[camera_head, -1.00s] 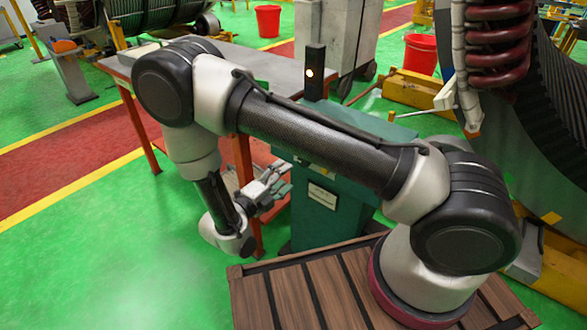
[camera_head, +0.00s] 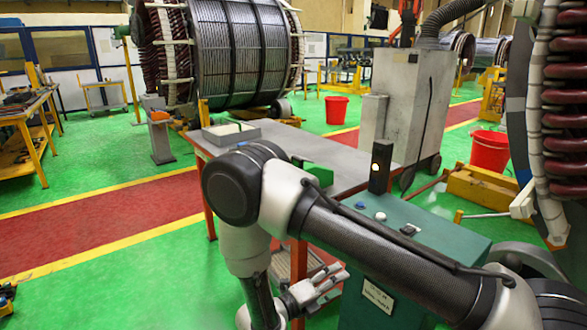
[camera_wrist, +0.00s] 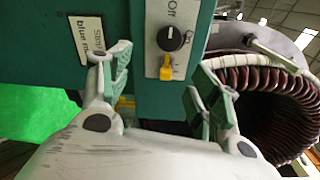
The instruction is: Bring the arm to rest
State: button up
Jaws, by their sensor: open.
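My arm (camera_head: 380,240) is bent, with its elbow (camera_head: 245,185) raised at the lower middle of the head view. The forearm hangs down from the elbow. My gripper (camera_head: 325,288) is open and empty, beside the lower front of a teal cabinet (camera_head: 435,240). In the wrist view, my gripper (camera_wrist: 160,85) has its fingers spread apart in front of the teal cabinet (camera_wrist: 118,14). A black rotary switch (camera_wrist: 174,38) on a pale plate shows between and beyond the fingers. I cannot tell the exact gap to the cabinet.
A grey-topped table (camera_head: 335,160) with red legs stands behind the elbow. A dark post with a lit lamp (camera_head: 381,165) rises behind the cabinet. A large coil ring (camera_head: 575,110) stands at right. A red bucket (camera_head: 489,151) is near it.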

jog(key=s+d+r+m+g, duration=0.2)
jog(key=s+d+m+g, duration=0.35)
jog(key=m, duration=0.45)
jog(key=s+d+r+m+y, duration=0.4)
jog(key=d+r+m+y, duration=0.1)
jog(key=r+m, duration=0.5)
jog(key=s+d+r+m+y, duration=0.4)
jog(key=d+r+m, duration=0.3)
jog(key=r+m, duration=0.3)
jog(key=s+d+r+m+y, duration=0.5)
jog(key=r+m, duration=0.5)
jog(key=r, duration=0.3)
jog(key=shift+d+y, duration=0.4)
jog(key=shift+d, duration=0.3)
jog(key=shift+s+r, duration=0.1)
